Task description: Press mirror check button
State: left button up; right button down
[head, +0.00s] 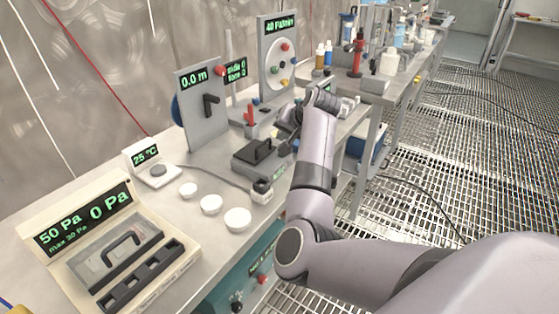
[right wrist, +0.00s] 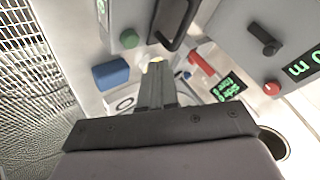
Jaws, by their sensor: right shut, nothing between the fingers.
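No label in view names a mirror check button, so I cannot tell for certain which one it is. A round green button (right wrist: 129,39) sits on a grey box beside a dark-framed handle or plate (right wrist: 173,22) in the right wrist view. My right gripper (right wrist: 155,68) is shut and empty, its fingers pointing towards this area; I cannot tell whether the tips touch anything. In the head view my right gripper (head: 289,118) is at the far end of my right arm, partly hidden, above the bench. My left gripper is not in view.
A panel reading 0.0 m (head: 203,107) and a dial panel with coloured knobs (head: 277,60) stand at the back. White bowls (head: 237,220) and a pressure box (head: 110,245) are nearer. A blue block (right wrist: 111,75) and red knob (right wrist: 271,88) show in the wrist view.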

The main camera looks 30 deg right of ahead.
jog(key=shift+f, duration=0.65)
jog(key=shift+s+d+f, duration=0.1)
jog(key=shift+f, duration=0.2)
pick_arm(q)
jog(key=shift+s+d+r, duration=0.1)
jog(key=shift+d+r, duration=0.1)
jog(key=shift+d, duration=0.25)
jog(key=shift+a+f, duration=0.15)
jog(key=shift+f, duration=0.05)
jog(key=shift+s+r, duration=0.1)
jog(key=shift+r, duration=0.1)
pick_arm(e)
jog(key=shift+f, duration=0.15)
dwell(0.4)
jog(key=shift+f, duration=0.15)
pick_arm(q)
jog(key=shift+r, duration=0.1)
pick_arm(e)
jog(key=shift+f, duration=0.1)
